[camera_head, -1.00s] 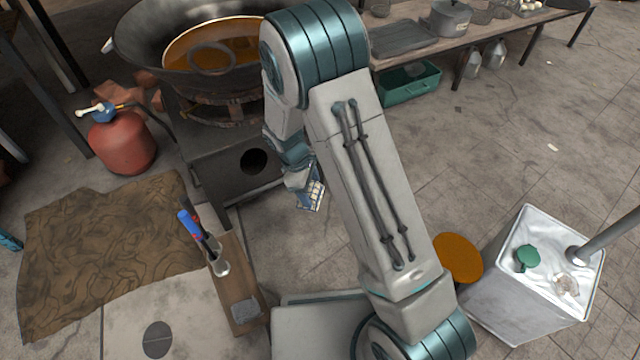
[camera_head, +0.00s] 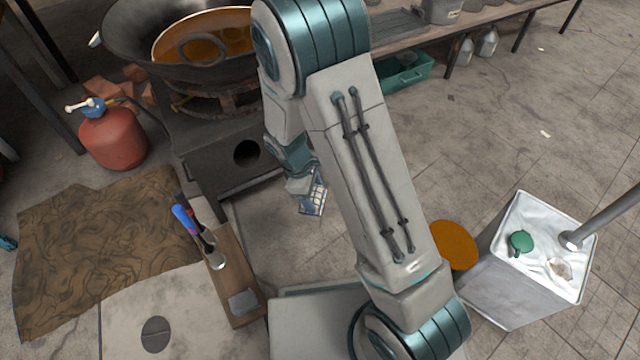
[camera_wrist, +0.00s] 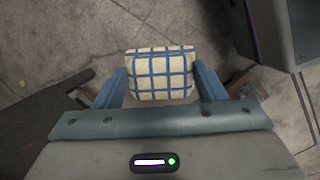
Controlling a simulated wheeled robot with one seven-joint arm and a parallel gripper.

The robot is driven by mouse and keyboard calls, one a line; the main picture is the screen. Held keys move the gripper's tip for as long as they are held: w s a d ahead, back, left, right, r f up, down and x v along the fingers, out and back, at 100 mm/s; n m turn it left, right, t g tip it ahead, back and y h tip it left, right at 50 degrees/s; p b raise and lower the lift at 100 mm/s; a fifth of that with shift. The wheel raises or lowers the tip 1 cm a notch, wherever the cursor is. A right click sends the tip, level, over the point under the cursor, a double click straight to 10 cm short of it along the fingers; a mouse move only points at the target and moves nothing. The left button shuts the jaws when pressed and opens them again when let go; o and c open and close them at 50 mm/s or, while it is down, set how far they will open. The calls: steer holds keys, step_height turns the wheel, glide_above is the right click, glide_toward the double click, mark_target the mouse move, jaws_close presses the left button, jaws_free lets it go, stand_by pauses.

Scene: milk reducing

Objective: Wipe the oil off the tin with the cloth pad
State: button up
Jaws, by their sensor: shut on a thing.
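The cloth pad (camera_wrist: 160,75) is cream with a blue check and sits between the fingers of my gripper (camera_wrist: 160,88). My gripper is shut on it. In the head view the cloth pad (camera_head: 312,200) shows small below my arm, above the floor. The tin (camera_head: 505,290) is a large silver box at the right, with a green cap (camera_head: 520,242) on top. A pale brownish patch (camera_head: 559,269) lies on its top; I cannot tell if it is oil. My gripper is well to the left of the tin, apart from it.
A pan of orange oil (camera_head: 205,40) sits on a dark stove behind my gripper. An orange disc (camera_head: 455,245) is left of the tin. A grey pole (camera_head: 610,218) reaches over the tin's top. A wooden board (camera_head: 232,270) holds tools. Floor beyond the tin is clear.

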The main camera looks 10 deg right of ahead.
mark_target(318, 203)
steer(key=shift+s+d+f, duration=0.1)
steer(key=shift+s+d, duration=0.2)
steer(key=shift+s, duration=0.45)
steer(key=shift+s+d+f, duration=0.1)
steer(key=shift+s+d, duration=0.15)
steer(key=shift+s, duration=0.45)
steer(key=shift+f, duration=0.1)
steer(key=shift+w+a+f+p, duration=0.15)
steer(key=shift+w+a, duration=0.25)
steer(key=shift+w, duration=0.7)
steer(key=shift+w+a+p, duration=0.25)
steer(key=shift+w+a, duration=0.15)
steer(key=shift+w, duration=0.7)
steer(key=shift+w+a+f+p, duration=0.15)
steer(key=shift+w+a, duration=0.25)
steer(key=shift+w, duration=0.7)
steer(key=shift+w+a, duration=0.1)
steer(key=shift+w, duration=0.2)
steer(key=shift+f, duration=0.15)
steer(key=shift+s+d+f+b, duration=0.15)
steer(key=shift+s+d, duration=0.3)
steer(key=shift+s, duration=0.75)
steer(key=shift+s+d+f+b, duration=0.1)
steer(key=shift+s+d, duration=0.4)
steer(key=shift+s, duration=0.7)
steer(key=shift+s+d+f+b, duration=0.15)
steer(key=shift+s+d, duration=0.3)
steer(key=shift+s, duration=0.75)
